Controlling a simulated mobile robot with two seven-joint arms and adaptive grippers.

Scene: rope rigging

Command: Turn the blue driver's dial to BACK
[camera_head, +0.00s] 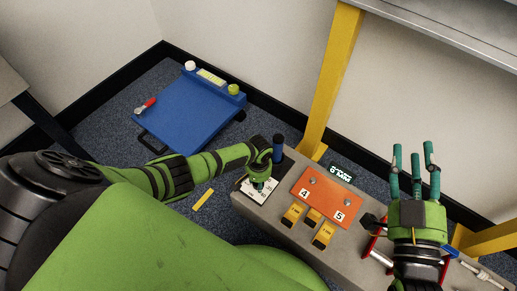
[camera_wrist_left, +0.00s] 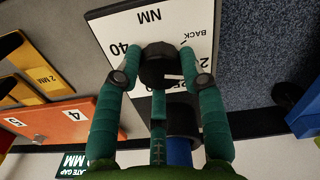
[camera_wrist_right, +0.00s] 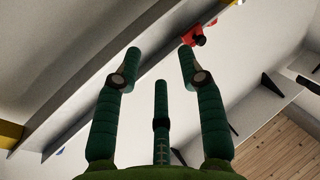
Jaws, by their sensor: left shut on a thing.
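A white dial card (camera_wrist_left: 118,28) with printed "NM", "40" and "BACK" shows upside down in the left wrist view. On it sits a black dial knob (camera_wrist_left: 158,62) with a pale pointer mark at its lower right; I cannot tell exactly which label it points to. My left gripper (camera_wrist_left: 160,75) is shut on the knob from above, with fingers on both sides. In the head view, my left gripper (camera_head: 260,183) covers most of the card (camera_head: 247,192). The blue driver (camera_head: 278,149) stands upright beside it. My right gripper (camera_head: 412,160) is open and empty, fingers up.
The grey bench (camera_head: 270,212) holds an orange plate (camera_head: 325,194) marked 4 and 5 and yellow gauge blocks (camera_head: 324,235). A small display (camera_head: 341,172) stands behind the plate. A yellow post (camera_head: 333,75) rises behind.

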